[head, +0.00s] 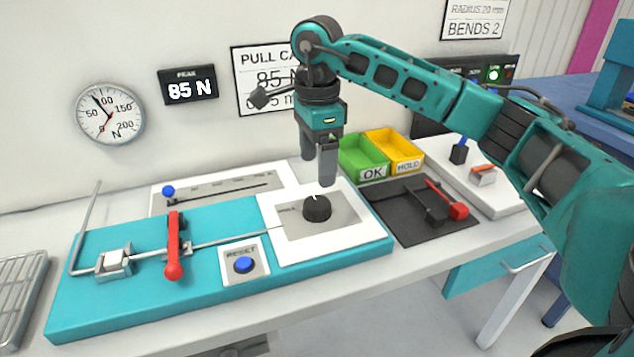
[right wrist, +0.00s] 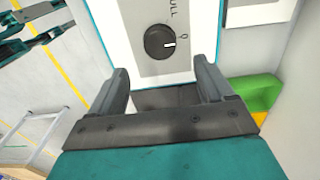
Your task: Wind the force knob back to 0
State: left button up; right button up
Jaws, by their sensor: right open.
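The force knob (head: 316,208) is black and round with a white pointer line. It sits on a grey plate within a white panel on the teal test rig (head: 190,292). In the right wrist view the knob (right wrist: 160,42) shows its white line pointing right, close to a printed 0. My right gripper (head: 320,170) points down above and slightly behind the knob, apart from it. In the right wrist view its two fingers (right wrist: 162,85) are spread with nothing between them, and the knob lies beyond their tips. My left gripper is not in the head view.
The dial gauge (head: 110,113) needle stands between 50 and 100, and the peak display (head: 188,86) reads 85 N. A red lever (head: 173,245) and blue reset button (head: 243,265) are left of the knob. Green (head: 362,158) and yellow (head: 396,150) bins stand behind right.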

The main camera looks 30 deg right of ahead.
notch_tip(320, 180, up, 4)
jog(key=shift+r, duration=0.1)
jog(key=shift+s, duration=0.1)
dwell(0.6)
